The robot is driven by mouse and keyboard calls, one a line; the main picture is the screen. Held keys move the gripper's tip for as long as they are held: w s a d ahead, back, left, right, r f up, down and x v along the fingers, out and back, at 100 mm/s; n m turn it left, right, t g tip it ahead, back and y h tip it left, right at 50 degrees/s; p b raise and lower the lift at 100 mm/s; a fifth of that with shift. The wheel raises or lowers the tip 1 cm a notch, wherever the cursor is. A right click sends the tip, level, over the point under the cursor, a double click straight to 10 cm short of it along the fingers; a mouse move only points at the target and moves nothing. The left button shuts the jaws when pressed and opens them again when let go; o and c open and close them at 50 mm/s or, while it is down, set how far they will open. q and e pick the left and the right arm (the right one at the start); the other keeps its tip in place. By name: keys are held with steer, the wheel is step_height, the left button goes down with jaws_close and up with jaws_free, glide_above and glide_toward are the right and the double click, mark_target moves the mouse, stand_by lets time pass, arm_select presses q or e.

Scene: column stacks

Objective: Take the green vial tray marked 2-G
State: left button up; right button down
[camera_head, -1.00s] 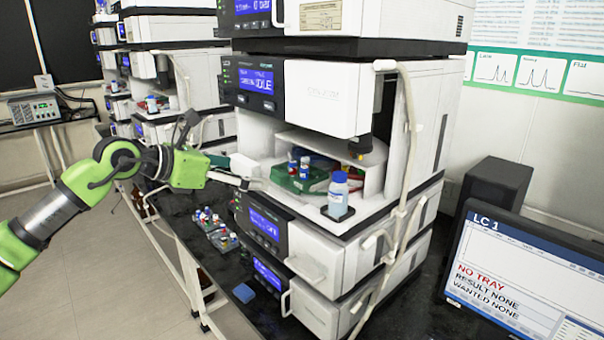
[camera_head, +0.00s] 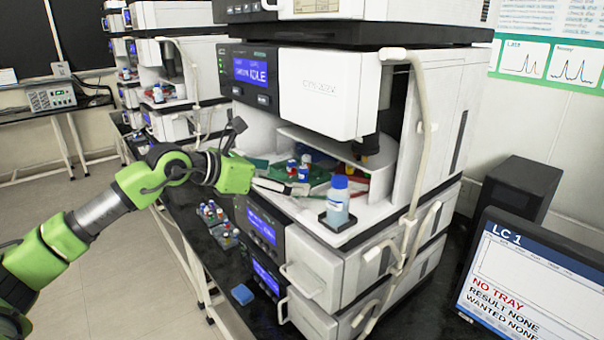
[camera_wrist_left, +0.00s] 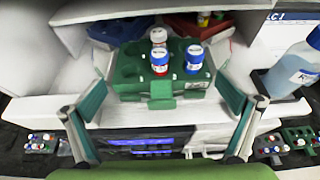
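A green vial tray (camera_head: 318,178) sits on the white floor of the open instrument bay. The left wrist view shows it (camera_wrist_left: 126,73) straight ahead, with empty holes, a front tab, two blue-capped vials and one paler-capped vial. I cannot read a 2-G mark on it. My left gripper (camera_head: 281,178) is at the bay's front edge, close to the tray. In the wrist view its two teal-padded fingers (camera_wrist_left: 162,88) are spread wide, one on each side of the tab, with nothing between them. The right gripper is not in view.
A blue-capped bottle (camera_head: 337,204) stands in a dark holder right of the tray. A dark red tray (camera_wrist_left: 221,22) lies behind. Other vial trays (camera_head: 219,224) are on the black bench, lower left, near a blue block (camera_head: 242,294). The LC 1 screen (camera_head: 535,275) reads NO TRAY.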

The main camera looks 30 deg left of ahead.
arm_select(q)
steer(key=shift+s+r, duration=0.25)
steer(key=shift+s, duration=0.15)
steer(key=c, duration=0.6)
steer(key=shift+s, duration=0.15)
steer(key=c, duration=0.3)
steer(key=shift+w, duration=0.25)
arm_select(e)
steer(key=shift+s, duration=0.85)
arm_select(q)
steer(key=shift+r, duration=0.1)
